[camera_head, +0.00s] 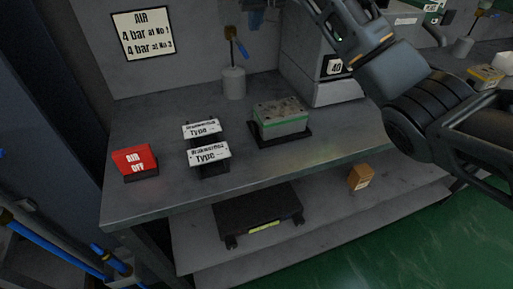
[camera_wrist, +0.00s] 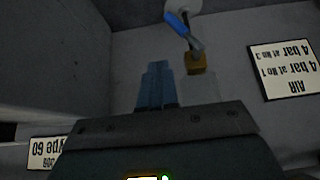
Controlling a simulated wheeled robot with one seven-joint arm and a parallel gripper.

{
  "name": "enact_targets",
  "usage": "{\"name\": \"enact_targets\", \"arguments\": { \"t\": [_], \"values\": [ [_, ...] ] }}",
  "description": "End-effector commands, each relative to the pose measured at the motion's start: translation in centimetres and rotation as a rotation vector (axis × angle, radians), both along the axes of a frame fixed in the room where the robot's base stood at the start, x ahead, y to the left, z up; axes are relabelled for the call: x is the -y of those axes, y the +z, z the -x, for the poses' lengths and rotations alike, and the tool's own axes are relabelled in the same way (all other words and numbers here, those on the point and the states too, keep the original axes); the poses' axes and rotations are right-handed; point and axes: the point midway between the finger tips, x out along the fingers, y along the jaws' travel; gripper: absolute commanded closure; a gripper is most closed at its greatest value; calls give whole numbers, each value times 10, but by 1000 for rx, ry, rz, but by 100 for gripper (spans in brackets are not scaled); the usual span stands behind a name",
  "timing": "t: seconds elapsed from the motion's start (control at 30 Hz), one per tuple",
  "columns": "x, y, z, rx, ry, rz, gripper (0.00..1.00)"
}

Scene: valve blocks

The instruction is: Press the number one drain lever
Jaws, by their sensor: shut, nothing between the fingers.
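A drain lever with a blue handle (camera_head: 243,49) and a brass-coloured body (camera_head: 230,33) stands above a grey cylinder (camera_head: 233,83) at the back of the bench. In the wrist view, which is upside down, the blue handle (camera_wrist: 178,24) and brass body (camera_wrist: 196,63) are just beyond my fingertips, to the right. My gripper (camera_wrist: 157,68) is shut and empty, apart from the lever. In the head view only its lower part shows at the top edge, right of the lever. A second similar lever (camera_head: 481,12) stands far right. I see no number on either lever.
An air sign (camera_head: 143,33) hangs on the back wall. A red AIR OFF block (camera_head: 135,161), two white type plates (camera_head: 209,153) and a green-grey block (camera_head: 281,118) on a dark tray sit on the bench. A grey cabinet (camera_head: 310,65) stands right of the lever.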

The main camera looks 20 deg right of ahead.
Motion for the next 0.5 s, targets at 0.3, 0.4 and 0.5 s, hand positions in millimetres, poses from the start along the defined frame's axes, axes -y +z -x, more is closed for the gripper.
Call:
{"name": "enact_targets", "arguments": {
  "t": [0.3,0.4,0.5],
  "values": [
    [0,38,23,5,1,-3,100],
    [0,52,33,5,1,-3,100],
    [-1,67,43,5,2,-3,100]
  ]
}}
